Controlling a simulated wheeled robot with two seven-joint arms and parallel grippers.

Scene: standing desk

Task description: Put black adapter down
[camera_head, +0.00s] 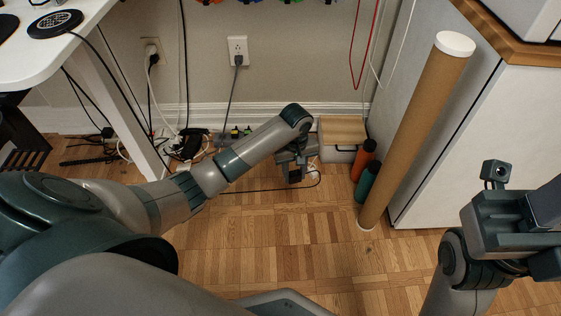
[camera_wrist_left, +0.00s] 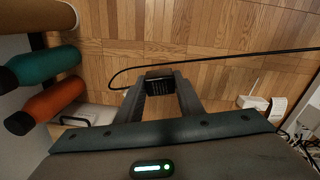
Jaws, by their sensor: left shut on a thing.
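The black adapter (camera_wrist_left: 160,86) is a small dark block with fine print on its face, seen between the fingertips in the left wrist view. It also shows in the head view (camera_head: 294,175), low under the left gripper. My left gripper (camera_head: 292,165) is shut on it, near the wall and over the wooden floor. A black cable loops around by the adapter and runs off to the side. I cannot tell whether the adapter touches the floor. My right gripper (camera_head: 520,220) is at the right, away from the adapter; its fingertips are not clear.
A tall cardboard tube (camera_head: 415,130) leans by a white cabinet (camera_head: 470,150). Orange (camera_head: 365,160) and teal (camera_head: 367,182) bottles stand beside it. A box with a wooden lid (camera_head: 342,130) sits by the wall. Cables clutter the left wall. The floor (camera_head: 290,235) in front is clear.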

